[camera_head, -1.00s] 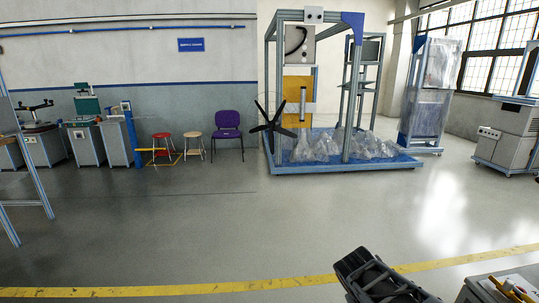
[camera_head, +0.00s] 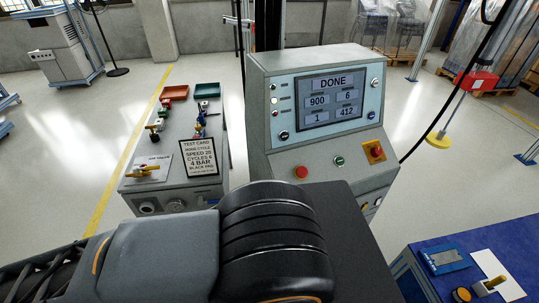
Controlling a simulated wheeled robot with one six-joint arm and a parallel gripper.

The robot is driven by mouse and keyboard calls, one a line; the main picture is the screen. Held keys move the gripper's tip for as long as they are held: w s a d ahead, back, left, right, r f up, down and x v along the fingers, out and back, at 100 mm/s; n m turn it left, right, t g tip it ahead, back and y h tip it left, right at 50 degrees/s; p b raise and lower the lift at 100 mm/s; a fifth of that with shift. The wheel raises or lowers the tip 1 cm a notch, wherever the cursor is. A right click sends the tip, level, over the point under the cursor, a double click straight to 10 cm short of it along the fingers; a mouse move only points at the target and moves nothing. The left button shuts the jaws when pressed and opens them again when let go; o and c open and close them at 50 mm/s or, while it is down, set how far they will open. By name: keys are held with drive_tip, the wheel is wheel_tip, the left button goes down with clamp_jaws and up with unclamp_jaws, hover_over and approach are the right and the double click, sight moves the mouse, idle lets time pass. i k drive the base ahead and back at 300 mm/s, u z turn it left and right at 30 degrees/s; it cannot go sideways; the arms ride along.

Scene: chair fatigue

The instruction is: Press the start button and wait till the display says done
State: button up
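The control console (camera_head: 268,110) stands in the middle of the view, with its display (camera_head: 330,98) reading DONE and the values 900, 6, 1 and 412 below. A green button (camera_head: 339,161) is on the sloped panel, between a red button (camera_head: 301,172) and a yellow-framed switch (camera_head: 375,151). I cannot read a label that says which is the start button. My arm's dark links cross the bottom of the view in front of the console. My gripper is not in the picture.
Left of the console, a grey cabinet (camera_head: 183,196) carries a test card (camera_head: 199,157), valves and red and green trays. A blue-topped table (camera_head: 510,236) is at the lower right. A black cable hangs right of the console.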

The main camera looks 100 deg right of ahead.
sight(339, 161)
drive_tip(key=z, duration=0.95)
drive_tip(key=k, duration=0.4)
drive_tip(key=z, duration=3)
